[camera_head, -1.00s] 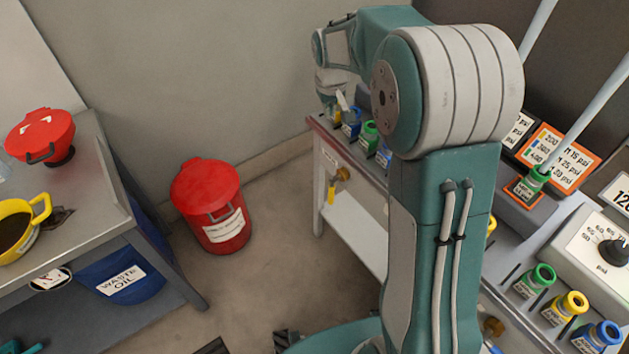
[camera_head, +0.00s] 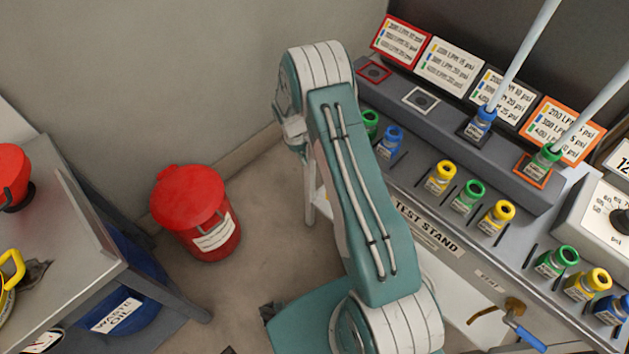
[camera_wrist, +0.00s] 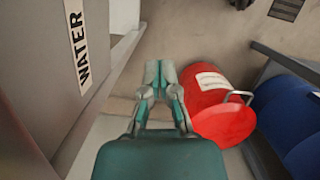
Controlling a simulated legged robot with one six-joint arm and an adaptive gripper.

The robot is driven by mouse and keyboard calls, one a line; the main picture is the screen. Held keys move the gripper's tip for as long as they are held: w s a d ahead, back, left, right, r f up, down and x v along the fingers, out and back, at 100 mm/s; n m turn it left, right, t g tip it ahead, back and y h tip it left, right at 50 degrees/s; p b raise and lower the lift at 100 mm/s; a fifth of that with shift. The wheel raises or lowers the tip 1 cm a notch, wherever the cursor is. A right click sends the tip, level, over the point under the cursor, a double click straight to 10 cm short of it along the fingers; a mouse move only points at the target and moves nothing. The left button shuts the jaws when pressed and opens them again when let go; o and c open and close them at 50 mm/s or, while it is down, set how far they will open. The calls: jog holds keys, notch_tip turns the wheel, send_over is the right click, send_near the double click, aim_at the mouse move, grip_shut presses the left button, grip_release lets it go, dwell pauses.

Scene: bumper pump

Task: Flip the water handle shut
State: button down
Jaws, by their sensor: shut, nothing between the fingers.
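In the wrist view, my gripper (camera_wrist: 160,68) is shut and empty. It points down along the front of the test stand, beside a panel with a white WATER label (camera_wrist: 83,48). No handle shows in that view. In the head view, my arm stands in front of the left part of the stand, and my gripper's fingers cannot be made out. A brass valve (camera_head: 514,305) with a blue handle (camera_head: 524,335) sticks out low on the stand's front, at the bottom right. The front near the WATER label is hidden behind my arm.
A red bin (camera_head: 197,215) stands on the floor left of my arm, and shows close to my gripper in the wrist view (camera_wrist: 222,105). A side table (camera_head: 75,245) with a blue waste oil bin below is at the left. Several coloured fittings line the test stand (camera_head: 425,228).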

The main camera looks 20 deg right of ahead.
jog(key=shift+d, duration=0.25)
jog(key=s+d+f, duration=0.3)
jog(key=s+f, duration=0.2)
jog(key=f, duration=0.4)
jog(key=shift+s+f, duration=0.2)
jog(key=shift+f, duration=0.1)
